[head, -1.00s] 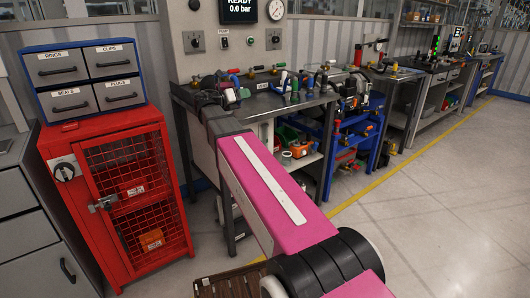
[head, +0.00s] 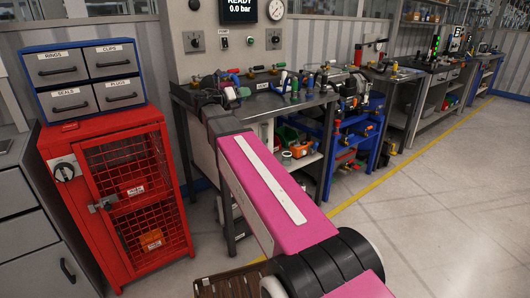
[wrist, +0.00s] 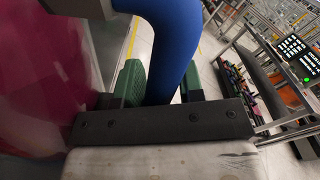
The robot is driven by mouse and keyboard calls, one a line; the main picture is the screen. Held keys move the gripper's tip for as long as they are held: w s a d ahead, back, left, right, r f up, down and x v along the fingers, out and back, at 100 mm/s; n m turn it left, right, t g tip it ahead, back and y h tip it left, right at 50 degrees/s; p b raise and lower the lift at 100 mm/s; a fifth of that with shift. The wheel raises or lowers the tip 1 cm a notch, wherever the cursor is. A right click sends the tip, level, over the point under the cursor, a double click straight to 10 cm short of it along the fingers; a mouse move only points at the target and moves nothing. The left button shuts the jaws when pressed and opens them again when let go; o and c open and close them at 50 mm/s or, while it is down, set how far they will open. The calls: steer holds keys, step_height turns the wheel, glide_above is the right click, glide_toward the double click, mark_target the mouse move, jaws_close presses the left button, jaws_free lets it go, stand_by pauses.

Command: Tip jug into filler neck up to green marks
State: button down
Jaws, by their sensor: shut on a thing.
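In the wrist view my gripper (wrist: 162,88) has its green-padded fingers on either side of a thick, curved blue handle (wrist: 176,42). It is shut on this handle. I cannot make out the filler neck or the green marks.
A red mesh cabinet (head: 120,195) stands left of my arm, with a blue drawer unit (head: 88,80) on it. Coloured-handled tools and fittings crowd the bench top. The floor (head: 440,220) at right is clear.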

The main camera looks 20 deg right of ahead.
steer(key=shift+s+d+f, duration=0.1)
steer(key=shift+s, duration=0.25)
steer(key=shift+w, duration=0.1)
steer(key=shift+w+r+n, duration=0.1)
steer(key=shift+r+n, duration=0.1)
steer(key=shift+n, duration=0.5)
steer(key=shift+s, duration=0.25)
